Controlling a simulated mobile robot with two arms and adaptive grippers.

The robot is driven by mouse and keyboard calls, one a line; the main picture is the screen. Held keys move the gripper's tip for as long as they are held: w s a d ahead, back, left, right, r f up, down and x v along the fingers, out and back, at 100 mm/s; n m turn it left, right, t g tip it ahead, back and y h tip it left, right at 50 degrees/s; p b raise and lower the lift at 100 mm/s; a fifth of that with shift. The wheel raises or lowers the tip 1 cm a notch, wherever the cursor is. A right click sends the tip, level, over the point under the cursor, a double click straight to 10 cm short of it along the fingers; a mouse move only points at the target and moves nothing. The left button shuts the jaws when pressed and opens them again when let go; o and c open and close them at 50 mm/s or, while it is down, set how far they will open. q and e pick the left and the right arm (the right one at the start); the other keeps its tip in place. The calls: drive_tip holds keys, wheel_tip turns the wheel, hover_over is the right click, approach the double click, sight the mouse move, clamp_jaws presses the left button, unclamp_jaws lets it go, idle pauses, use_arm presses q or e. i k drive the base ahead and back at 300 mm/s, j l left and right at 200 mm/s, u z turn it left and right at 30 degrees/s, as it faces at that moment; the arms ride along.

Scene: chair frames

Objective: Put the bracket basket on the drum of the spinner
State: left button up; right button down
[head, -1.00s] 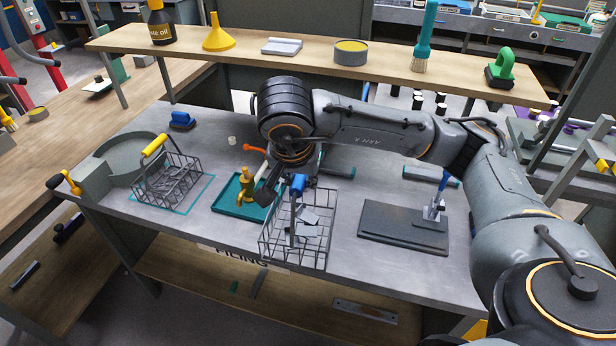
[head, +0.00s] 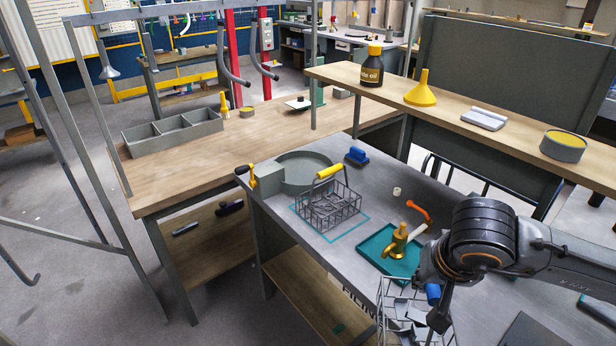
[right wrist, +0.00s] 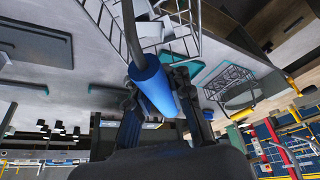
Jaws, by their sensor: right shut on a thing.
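My right gripper (head: 437,305) is shut on the blue handle (right wrist: 153,85) of a wire basket (head: 397,300). Pale flat pieces lie in this basket, which shows only partly at the lower edge of the head view; whether it touches the bench is unclear. The handle lies between both fingers in the right wrist view. A second wire basket with a yellow handle (head: 329,172) holds dark metal pieces and stands on a teal-outlined square. The spinner's round grey drum (head: 306,168) is behind it, with a yellow-handled crank (head: 249,176) at left. My left gripper is not visible.
A teal tray (head: 374,258) with a brass-coloured tool (head: 397,240) lies between the baskets. A blue brush (head: 357,155) and a small white cap (head: 397,191) are behind. A raised shelf with an oil bottle (head: 372,68) and yellow funnel (head: 421,90) runs along the back.

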sight(303, 172)
drive_tip(key=i+j, duration=0.35)
drive_tip(key=j, duration=0.3)
drive_tip(key=i+j, duration=0.2)
drive_tip(key=j+u, duration=0.05)
drive_tip(key=j, duration=0.05)
